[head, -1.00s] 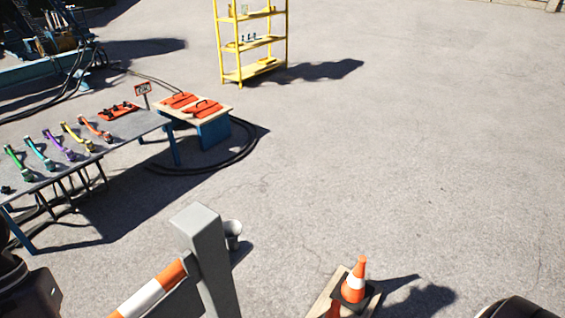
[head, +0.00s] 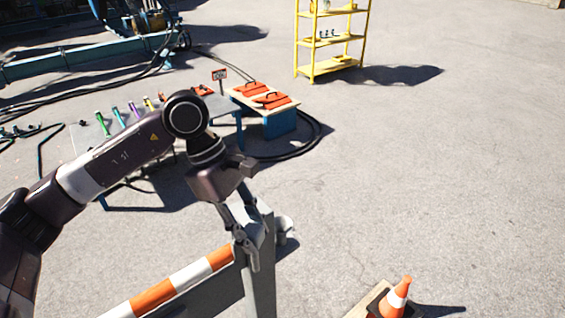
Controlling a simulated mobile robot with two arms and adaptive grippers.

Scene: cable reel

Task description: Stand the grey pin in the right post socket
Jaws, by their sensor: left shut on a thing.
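My left gripper (head: 243,243) is at the grey post (head: 262,280) of the striped barrier, in front of its upper part. It is shut on a small grey piece, which looks like the grey pin; it is hard to tell from the grey fingers and the post behind. The socket in the post is hidden by the gripper, and I cannot tell whether the pin touches it. The barrier's orange and white bar (head: 183,280) runs from the post down to the left. My right gripper is out of view.
A grey cup (head: 284,226) stands behind the post. A traffic cone (head: 397,297) stands on a wooden board at the lower right. My left arm partly covers a table with coloured tools; a low bench (head: 279,122) and yellow shelf (head: 313,45) stand beyond.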

